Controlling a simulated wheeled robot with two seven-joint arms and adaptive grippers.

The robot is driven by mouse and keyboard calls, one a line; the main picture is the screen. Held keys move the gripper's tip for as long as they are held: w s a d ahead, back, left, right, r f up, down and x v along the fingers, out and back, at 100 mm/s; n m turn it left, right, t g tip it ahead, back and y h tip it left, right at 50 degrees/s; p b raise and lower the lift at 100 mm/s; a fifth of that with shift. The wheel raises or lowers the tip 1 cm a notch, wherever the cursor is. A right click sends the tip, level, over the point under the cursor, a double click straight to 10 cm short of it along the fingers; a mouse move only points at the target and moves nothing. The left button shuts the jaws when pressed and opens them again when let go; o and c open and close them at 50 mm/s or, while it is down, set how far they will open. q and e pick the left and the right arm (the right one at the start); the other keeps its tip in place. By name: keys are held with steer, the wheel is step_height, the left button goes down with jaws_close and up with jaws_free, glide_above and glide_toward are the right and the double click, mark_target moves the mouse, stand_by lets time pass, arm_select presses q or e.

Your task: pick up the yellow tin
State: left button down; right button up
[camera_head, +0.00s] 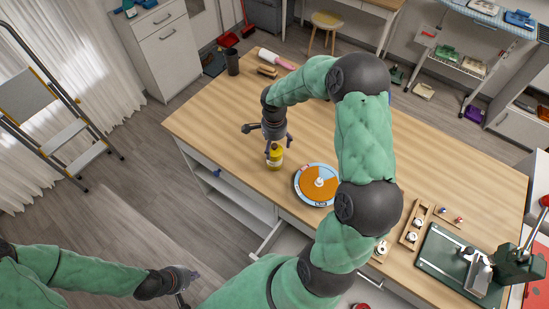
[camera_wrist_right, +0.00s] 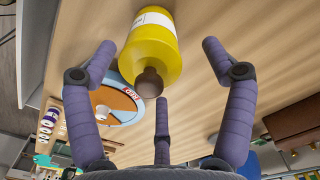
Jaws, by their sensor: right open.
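The yellow tin (camera_head: 275,158) stands on the wooden tabletop near its left edge, partly hidden by my right gripper (camera_head: 264,140). In the right wrist view the tin (camera_wrist_right: 152,48) is yellow with a white label and a brown cap pointing towards the palm. The right gripper's three purple fingers (camera_wrist_right: 158,68) are spread around the cap end, with visible gaps to the tin. It is open and empty. My left gripper (camera_head: 184,280) is low at the left, off the table and far from the tin; its fingers are too small to read.
A round orange and blue disc (camera_head: 318,184) lies just right of the tin. A brown block (camera_head: 267,71), a pink-white roller (camera_head: 276,59) and a dark cup (camera_head: 232,62) are at the far left end. A green machine (camera_head: 455,262) stands at the right. A drawer is open below.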

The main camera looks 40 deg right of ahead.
mark_target(276, 164)
steer(key=f, duration=0.4)
steer(key=shift+s+f, duration=0.3)
steer(key=shift+s, duration=0.1)
steer(key=shift+f, duration=0.45)
steer(key=c, duration=1.3)
